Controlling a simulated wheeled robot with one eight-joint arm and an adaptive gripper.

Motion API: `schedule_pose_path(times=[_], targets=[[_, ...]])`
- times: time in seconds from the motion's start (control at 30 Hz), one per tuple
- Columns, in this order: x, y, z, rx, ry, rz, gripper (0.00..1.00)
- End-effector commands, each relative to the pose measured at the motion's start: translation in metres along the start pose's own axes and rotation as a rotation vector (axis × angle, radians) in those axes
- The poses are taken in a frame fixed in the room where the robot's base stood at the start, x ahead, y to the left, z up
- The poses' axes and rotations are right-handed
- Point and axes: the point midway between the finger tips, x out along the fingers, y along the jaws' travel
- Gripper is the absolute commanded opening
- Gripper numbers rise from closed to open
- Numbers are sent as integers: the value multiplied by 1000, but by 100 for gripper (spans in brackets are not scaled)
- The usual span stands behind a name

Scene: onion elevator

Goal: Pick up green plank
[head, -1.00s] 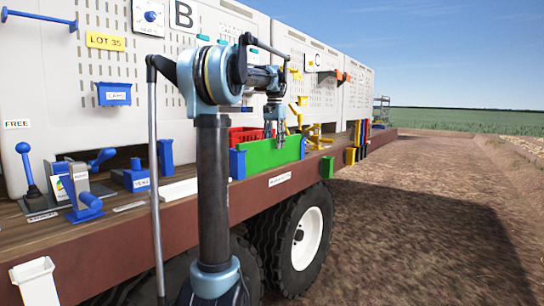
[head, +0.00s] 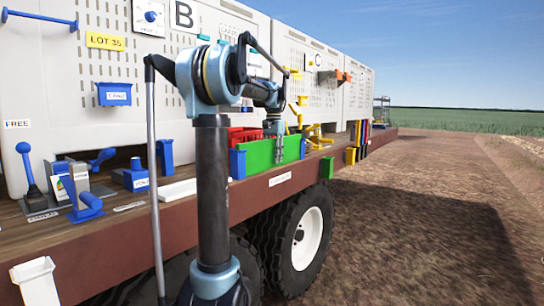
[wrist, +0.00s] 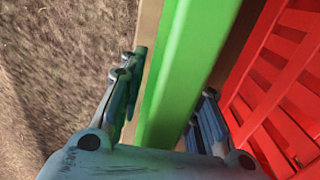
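The green plank (head: 258,155) stands on edge along the trailer's side, between blue end holders (head: 238,163). In the wrist view the plank (wrist: 185,75) runs lengthwise between my two fingers. My gripper (head: 279,150) is over the plank's upper part, with one finger in front of its outer face. It also shows in the wrist view (wrist: 168,105), one finger on each side of the plank. The fingers are apart, with a gap seeming to show beside the plank. Firm contact cannot be made out.
A red crate (head: 243,134) is just behind the plank and shows in the wrist view (wrist: 285,80) close to the right finger. Yellow parts (head: 313,133) stand to the right. Blue levers (head: 30,170) are on the deck at left. Open ground lies outside the trailer.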

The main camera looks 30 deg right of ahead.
Motion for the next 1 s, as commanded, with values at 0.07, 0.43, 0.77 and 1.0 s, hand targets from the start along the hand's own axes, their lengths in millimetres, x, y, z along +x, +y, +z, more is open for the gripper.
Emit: schedule_pose_path(times=[0.07, 0.43, 0.77, 1.0], targets=[[0, 0, 0, 0, 0, 0, 4], [-1, 1, 0, 1, 0, 0, 0], [-35, 1, -1, 2, 0, 0, 0], [-90, 1, -1, 2, 0, 0, 0]])
